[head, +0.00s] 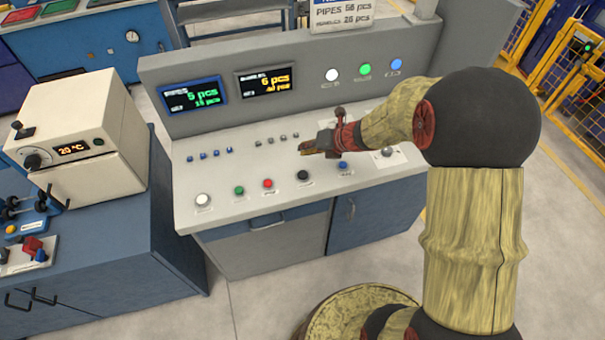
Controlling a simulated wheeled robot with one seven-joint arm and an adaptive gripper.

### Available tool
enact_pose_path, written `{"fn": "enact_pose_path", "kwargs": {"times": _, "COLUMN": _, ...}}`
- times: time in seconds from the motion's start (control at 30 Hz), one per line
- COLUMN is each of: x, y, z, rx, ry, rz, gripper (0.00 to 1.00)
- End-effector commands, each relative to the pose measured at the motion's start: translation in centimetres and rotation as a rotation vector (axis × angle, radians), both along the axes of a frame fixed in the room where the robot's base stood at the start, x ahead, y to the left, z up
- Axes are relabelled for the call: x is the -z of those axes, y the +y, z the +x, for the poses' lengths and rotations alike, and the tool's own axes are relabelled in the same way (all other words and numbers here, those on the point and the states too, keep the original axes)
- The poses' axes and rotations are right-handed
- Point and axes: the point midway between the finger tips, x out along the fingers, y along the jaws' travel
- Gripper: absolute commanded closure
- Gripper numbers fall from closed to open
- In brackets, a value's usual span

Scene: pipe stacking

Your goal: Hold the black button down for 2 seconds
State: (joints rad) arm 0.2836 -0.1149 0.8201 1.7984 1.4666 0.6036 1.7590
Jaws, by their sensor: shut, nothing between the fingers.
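The black button (303,175) sits in the front row of the grey control console (228,222), between a red button (268,183) and a blue button (343,166). My gripper (304,149) is shut and empty. Its fingertips point left and show above and behind the black button in the picture, apart from it. How high the fingertips are over the panel is hard to tell. The button's top is in plain view.
A white button (203,200) and a green button (239,190) continue the row to the left. Small switches (203,155) lie behind. Two displays (192,95) stand on the upright back panel. A cream oven-like box (80,130) stands on the left cabinet.

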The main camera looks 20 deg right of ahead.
Motion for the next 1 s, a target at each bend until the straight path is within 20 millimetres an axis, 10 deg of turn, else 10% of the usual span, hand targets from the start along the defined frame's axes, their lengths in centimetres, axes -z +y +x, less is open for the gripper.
{"fn": "enact_pose_path", "kwargs": {"times": 1.0, "x": 8.3, "y": 0.0, "z": 0.0, "rx": -0.003, "ry": 0.000, "rz": -0.002, "gripper": 1.00}}
